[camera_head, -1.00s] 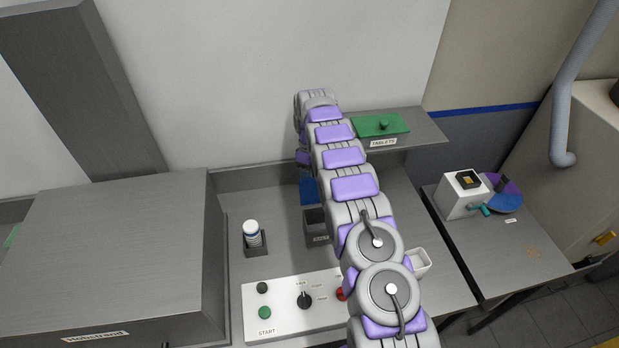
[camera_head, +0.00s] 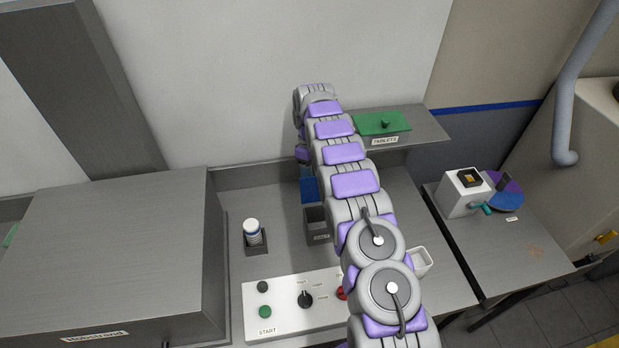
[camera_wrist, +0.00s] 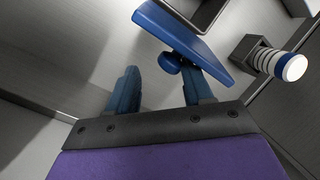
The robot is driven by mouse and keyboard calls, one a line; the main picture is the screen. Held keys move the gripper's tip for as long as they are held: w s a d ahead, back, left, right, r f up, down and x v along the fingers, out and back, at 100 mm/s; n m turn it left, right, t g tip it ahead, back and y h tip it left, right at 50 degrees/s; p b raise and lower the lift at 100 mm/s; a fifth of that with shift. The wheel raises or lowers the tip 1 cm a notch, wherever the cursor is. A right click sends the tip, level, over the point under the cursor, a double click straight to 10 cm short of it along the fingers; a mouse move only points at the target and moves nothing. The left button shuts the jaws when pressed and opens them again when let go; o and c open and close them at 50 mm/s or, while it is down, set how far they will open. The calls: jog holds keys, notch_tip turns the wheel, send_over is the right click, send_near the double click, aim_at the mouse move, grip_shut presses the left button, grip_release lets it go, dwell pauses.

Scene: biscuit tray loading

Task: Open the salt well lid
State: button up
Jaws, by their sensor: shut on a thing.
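The salt well is a dark, open-topped box (camera_head: 318,238) on the bench, with a label on its front. Its blue lid (camera_head: 309,188) stands tilted up at the box's far side, partly hidden by my arm. In the wrist view the lid (camera_wrist: 185,38) is a slanted blue plate with a round knob (camera_wrist: 169,64), beside the dark opening of the well (camera_wrist: 205,20). My gripper (camera_wrist: 160,80) is shut on the lid's knob, with a finger on either side.
A white-capped bottle (camera_head: 252,230) stands in a holder left of the well; it also shows in the wrist view (camera_wrist: 290,67). A white control panel (camera_head: 285,318) lies in front. A green tablets lid (camera_head: 383,123) is on the shelf behind right.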

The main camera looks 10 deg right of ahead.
jog(key=p+v, duration=0.3)
jog(key=p, duration=0.1)
jog(key=p+v, duration=0.3)
jog(key=p, duration=0.2)
jog(key=shift+a, duration=0.2)
jog(key=shift+d+f, duration=0.1)
jog(key=shift+d, duration=0.2)
jog(key=shift+a, duration=0.15)
